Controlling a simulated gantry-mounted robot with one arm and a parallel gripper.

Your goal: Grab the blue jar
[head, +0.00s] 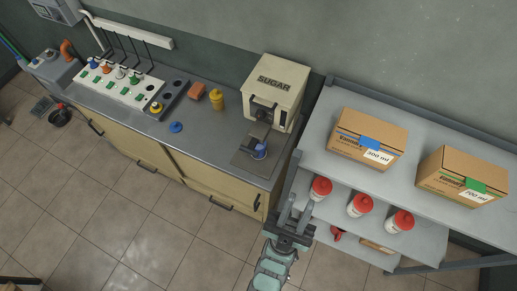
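A small blue jar (260,151) stands upright on the base plate of the sugar dispenser (278,88), under its spout, at the right end of the counter. Its upper part looks blue; finer detail is too small to tell. My gripper (298,206) is in the lower middle of the head view, with its two fingers apart and nothing between them. It is in front of the counter's right end, apart from the jar and lower in the picture.
The counter (210,134) also holds a blue round piece (176,127), a yellow bottle (218,101), an orange block (196,92) and a switch panel (108,82). A shelf (320,139) with boxes and red-capped bottles stands close right of my gripper.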

